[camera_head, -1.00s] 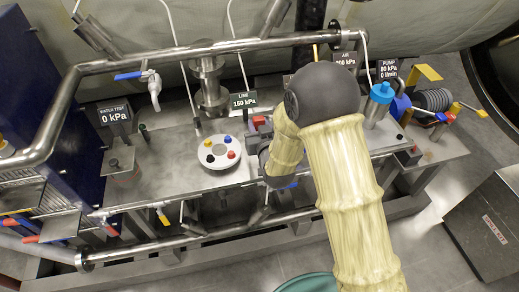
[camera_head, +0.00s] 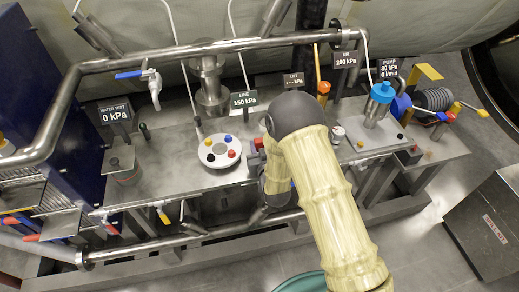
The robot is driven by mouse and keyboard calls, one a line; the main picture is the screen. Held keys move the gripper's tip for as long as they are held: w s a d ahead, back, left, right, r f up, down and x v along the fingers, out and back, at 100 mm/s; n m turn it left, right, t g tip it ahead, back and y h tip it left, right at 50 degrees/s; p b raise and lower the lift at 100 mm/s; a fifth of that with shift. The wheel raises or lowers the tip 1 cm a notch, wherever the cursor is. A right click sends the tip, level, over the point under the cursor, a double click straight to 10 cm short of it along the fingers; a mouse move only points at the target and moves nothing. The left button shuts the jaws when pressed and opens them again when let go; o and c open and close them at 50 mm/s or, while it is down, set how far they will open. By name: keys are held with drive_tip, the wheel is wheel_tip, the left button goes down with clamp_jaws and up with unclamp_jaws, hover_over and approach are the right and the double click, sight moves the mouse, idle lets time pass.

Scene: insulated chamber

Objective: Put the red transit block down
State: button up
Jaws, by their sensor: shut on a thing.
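My gripper (camera_head: 255,158) is at the middle of the steel bench, just right of the round white disc, and is mostly hidden behind my own cream-sleeved arm. It is shut on the red transit block (camera_head: 257,143), of which only a small red part shows past the arm. The block's underside is hidden, so I cannot tell whether it touches the bench.
The white disc (camera_head: 219,151) with several coloured knobs sits close left of my gripper. A steel bench (camera_head: 180,181) has clear surface left of the disc. A pipe rail (camera_head: 200,237) runs along the front. A blue-topped cylinder (camera_head: 380,105) stands right.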

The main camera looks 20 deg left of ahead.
drive_tip(key=shift+f, duration=0.85)
drive_tip(key=shift+f, duration=0.2)
drive_tip(key=o, duration=1)
drive_tip(key=shift+c, duration=0.2)
drive_tip(key=shift+s+r, duration=0.1)
drive_tip(key=shift+r, duration=0.1)
drive_tip(key=b+v, duration=0.1)
drive_tip(key=v, duration=1.1)
